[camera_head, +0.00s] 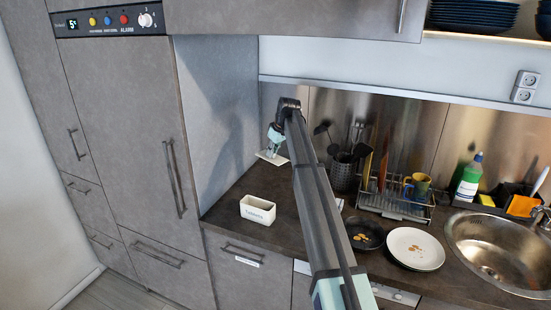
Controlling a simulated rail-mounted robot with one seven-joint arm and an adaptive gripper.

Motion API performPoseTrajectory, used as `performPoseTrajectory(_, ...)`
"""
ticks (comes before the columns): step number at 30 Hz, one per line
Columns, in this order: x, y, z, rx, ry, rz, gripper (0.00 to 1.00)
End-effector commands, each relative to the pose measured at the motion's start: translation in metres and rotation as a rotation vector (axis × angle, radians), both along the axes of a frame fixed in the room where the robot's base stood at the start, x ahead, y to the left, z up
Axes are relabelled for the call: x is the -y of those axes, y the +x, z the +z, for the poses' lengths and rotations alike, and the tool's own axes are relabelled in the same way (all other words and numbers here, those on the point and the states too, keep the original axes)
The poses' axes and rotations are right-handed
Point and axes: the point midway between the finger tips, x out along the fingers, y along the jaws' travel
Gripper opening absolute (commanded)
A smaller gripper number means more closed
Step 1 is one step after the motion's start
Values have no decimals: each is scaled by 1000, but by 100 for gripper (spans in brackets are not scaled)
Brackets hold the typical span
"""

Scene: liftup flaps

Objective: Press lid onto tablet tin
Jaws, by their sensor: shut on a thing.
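The tablet tin (258,211) is a white rectangular box with dark lettering on its front. It stands with its open top up on the dark counter, near the left end by the tall cabinet. My gripper (273,148) is shut on a flat white lid (271,158) and holds it above the counter, behind the tin in the picture. The lid looks slightly tilted and is apart from the tin. The fingertips are small and partly hidden from this angle.
My arm crosses the counter (228,204) from the front. To its right are a dish rack (398,205) with a mug, a dark utensil holder (344,175), a black pan (364,235), a white plate (415,249) and the sink (492,254). A tall cabinet (125,140) bounds the left.

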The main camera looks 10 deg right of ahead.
Motion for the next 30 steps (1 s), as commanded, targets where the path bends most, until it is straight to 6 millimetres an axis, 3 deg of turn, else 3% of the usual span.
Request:
performPoseTrajectory(9, -52, -78, -31, -12, 9, 112, 0)
performPoseTrajectory(15, -71, -116, -44, -8, 9, 207, 0)
performPoseTrajectory(19, -73, -128, -47, -1, 5, 265, 0)
performPoseTrajectory(30, -74, -125, -46, 6, -2, 299, 0)
